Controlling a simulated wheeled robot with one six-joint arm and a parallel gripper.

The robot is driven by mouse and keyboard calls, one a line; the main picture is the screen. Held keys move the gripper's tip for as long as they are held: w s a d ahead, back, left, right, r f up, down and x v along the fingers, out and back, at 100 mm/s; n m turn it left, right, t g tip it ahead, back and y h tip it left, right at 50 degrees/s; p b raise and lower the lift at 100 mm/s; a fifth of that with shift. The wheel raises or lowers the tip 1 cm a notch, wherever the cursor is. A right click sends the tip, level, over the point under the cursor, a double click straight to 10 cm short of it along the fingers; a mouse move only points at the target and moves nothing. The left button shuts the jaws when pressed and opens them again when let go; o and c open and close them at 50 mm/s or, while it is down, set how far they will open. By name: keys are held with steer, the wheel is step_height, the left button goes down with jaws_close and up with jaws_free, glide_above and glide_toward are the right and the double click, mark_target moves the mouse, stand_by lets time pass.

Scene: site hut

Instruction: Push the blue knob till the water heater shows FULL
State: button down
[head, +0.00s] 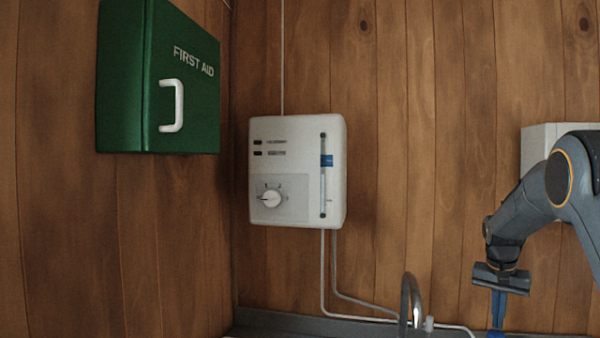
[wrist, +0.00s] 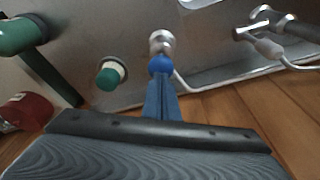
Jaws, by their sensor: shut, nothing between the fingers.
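The white water heater (head: 297,165) hangs on the wood wall in the head view. Its upright gauge on the right has a blue marker (head: 327,161) in the upper part; the small lettering is unreadable. My gripper (head: 498,322) points down at the right, its blue fingers shut and empty. The blue knob (head: 495,334) shows just below the fingertips, cut by the picture's bottom edge. In the wrist view, the blue knob (wrist: 160,65) is right at the tips of my gripper (wrist: 161,78), with a metal fitting behind it. I cannot tell whether they touch.
A green-and-white knob (wrist: 112,73) is left of the blue knob, with a red object (wrist: 25,110) farther left. The curved tap (head: 411,300) stands left of my gripper. Pipes run below the heater. A green first aid box (head: 160,80) hangs at upper left.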

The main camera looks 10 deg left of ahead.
mark_target(497, 332)
steer(key=shift+s+a+b+x, duration=0.15)
steer(key=shift+b+x, duration=0.15)
steer(key=shift+x, duration=0.45)
steer(key=shift+s+b+x, duration=0.1)
steer(key=shift+b+x, duration=0.15)
steer(key=shift+x, duration=0.45)
steer(key=shift+s+a+b+x, duration=0.15)
steer(key=shift+b+x, duration=0.15)
steer(key=shift+x, duration=0.45)
steer(key=shift+r, duration=0.15)
steer(key=shift+w+d+p+v, duration=0.1)
steer(key=shift+w+p+v, duration=0.1)
steer(key=shift+p+v, duration=0.6)
steer(key=shift+w+d+p+v, duration=0.15)
steer(key=shift+p+v, duration=0.15)
steer(key=shift+v, duration=0.95)
steer(key=shift+s+a+b+x, duration=0.15)
steer(key=shift+b+x, duration=0.3)
steer(key=shift+x, duration=0.6)
steer(key=shift+s+a+b+x, duration=0.15)
steer(key=shift+b+x, duration=0.3)
steer(key=shift+x, duration=0.6)
steer(key=shift+s+d, duration=0.1)
steer(key=shift+w+d+p+v, duration=0.15)
steer(key=shift+p+v, duration=0.35)
steer(key=shift+v, duration=0.55)
steer(key=shift+w+d+p+v, duration=0.15)
steer(key=shift+p+v, duration=0.3)
steer(key=shift+v, duration=0.6)
